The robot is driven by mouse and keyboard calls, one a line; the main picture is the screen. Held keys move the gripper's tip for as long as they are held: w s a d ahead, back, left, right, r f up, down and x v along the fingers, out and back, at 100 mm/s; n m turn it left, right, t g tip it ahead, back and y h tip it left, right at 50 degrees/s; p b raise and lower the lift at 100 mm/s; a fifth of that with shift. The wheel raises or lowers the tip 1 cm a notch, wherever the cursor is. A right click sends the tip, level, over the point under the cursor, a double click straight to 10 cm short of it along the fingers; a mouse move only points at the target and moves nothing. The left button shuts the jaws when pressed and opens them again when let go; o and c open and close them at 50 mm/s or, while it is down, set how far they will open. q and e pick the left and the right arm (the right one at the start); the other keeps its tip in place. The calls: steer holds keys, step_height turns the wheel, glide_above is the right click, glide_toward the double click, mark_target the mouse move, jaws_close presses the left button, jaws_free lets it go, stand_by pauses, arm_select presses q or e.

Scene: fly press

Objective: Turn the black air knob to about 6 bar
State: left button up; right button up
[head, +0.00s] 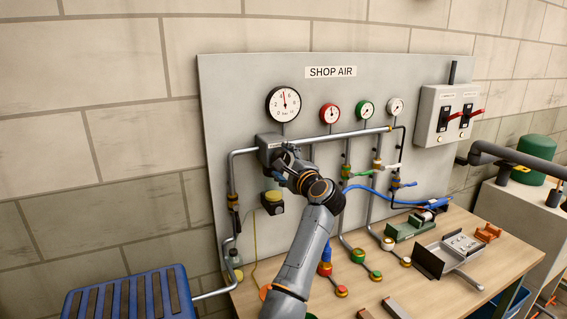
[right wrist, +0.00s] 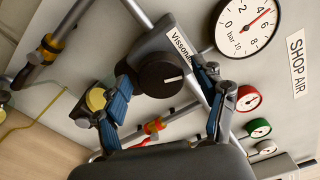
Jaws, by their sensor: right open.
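The black air knob (right wrist: 165,74) has a white pointer line and sits on the regulator (head: 268,143) on the grey panel. My right gripper (right wrist: 168,88) is open, with one blue-padded finger on each side of the knob; I cannot tell whether either touches it. In the head view my right gripper (head: 287,165) is at the regulator and hides the knob. The large white pressure gauge (head: 284,103) is above; it also shows in the right wrist view (right wrist: 245,30), its red needle between 4 and 6. My left gripper is not in view.
Three smaller gauges, red (head: 330,114), green (head: 364,110) and white (head: 396,107), are to the right. Pipes and a yellow-capped unit (head: 273,201) lie close to the gripper. A wooden bench (head: 395,290) with tools and a blue slatted platform (head: 130,297) are below.

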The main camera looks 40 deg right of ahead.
steer(key=v, duration=1.2)
stand_by(0.3)
